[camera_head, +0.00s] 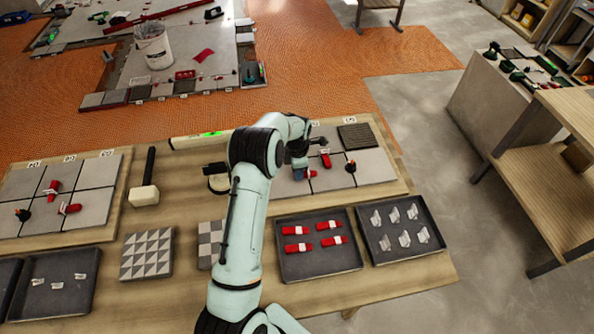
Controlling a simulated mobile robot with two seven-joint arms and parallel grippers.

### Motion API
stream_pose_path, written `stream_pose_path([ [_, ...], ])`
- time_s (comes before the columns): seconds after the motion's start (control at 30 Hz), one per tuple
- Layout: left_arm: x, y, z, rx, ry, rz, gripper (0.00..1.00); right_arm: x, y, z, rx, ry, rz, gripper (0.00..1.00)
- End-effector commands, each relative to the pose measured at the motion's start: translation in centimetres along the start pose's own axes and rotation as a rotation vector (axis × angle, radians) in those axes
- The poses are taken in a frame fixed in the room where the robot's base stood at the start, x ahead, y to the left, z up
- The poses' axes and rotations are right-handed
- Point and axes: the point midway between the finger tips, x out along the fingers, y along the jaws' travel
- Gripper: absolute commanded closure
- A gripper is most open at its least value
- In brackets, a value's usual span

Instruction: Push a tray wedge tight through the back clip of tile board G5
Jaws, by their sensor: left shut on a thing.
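The tile board (397,187) at the right of the bench carries grey tiles (372,166) and one dark ribbed tile; a small label, too small to read surely, stands at its back edge. My left gripper (300,172) is low over the board's left part, shut on what looks like a red wedge (298,175); the arm hides part of it and of the board. Another red wedge (326,161) sits in a clip at a joint, and a dark knob (350,167) stands to its right. Several red wedges (297,230) lie in a dark tray (322,264). My right gripper is not in view.
A tray (407,255) of clear clips lies to the right. A second tile board (100,236) is at the far left. A shelf (545,165) stands beyond the right.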

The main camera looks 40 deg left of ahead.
Motion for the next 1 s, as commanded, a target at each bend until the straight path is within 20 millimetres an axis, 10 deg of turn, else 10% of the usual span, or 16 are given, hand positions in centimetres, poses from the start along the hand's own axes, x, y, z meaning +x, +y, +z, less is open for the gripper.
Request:
stream_pose_path([
  [0.3, -0.3, 0.1, 0.4, 0.002, -0.010, 0.006, 1.00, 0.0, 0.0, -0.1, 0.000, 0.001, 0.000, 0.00],
  [0.33, -0.4, 0.1, 0.4, 0.002, -0.010, 0.007, 0.72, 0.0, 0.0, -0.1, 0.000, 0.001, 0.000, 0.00],
  [0.4, -0.3, 0.1, 0.4, 0.002, -0.009, 0.006, 0.49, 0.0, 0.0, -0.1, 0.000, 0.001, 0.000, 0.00],
  [0.77, -0.5, 0.1, 0.2, 0.001, -0.005, 0.004, 0.48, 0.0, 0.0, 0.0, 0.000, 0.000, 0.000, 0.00],
  [1.0, -4.4, 0.1, 0.3, 0.001, -0.007, 0.007, 0.48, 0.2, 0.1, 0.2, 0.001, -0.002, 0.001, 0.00],
])
